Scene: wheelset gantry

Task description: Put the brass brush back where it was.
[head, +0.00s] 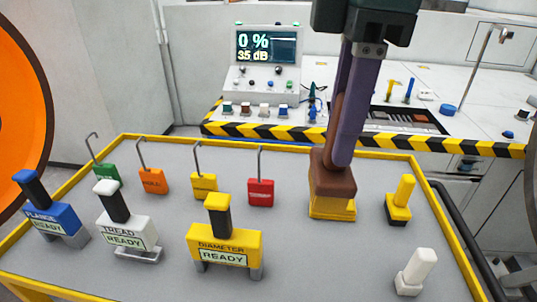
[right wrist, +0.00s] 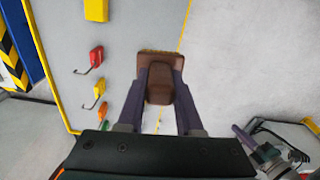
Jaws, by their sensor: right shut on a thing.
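The brass brush (head: 332,208) has a brown body and a yellow bristle block underneath. In the head view it is upright over the right half of the grey tray (head: 300,285). My right gripper (head: 340,160) points down from above with its purple fingers shut on the brush's brown upper part. In the right wrist view the brush (right wrist: 160,68) sits between the fingertips. I cannot tell whether the bristles touch the tray or hang just above it. My left gripper is not in view.
Left of the brush stand a red hooked tag (head: 261,193) and a yellow DIAMETER gauge (head: 224,245). Right of it are a yellow block (head: 400,200) and a white block (head: 415,272). A striped barrier (head: 375,143) and display console (head: 267,50) lie behind. Tray surface around the brush is bare.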

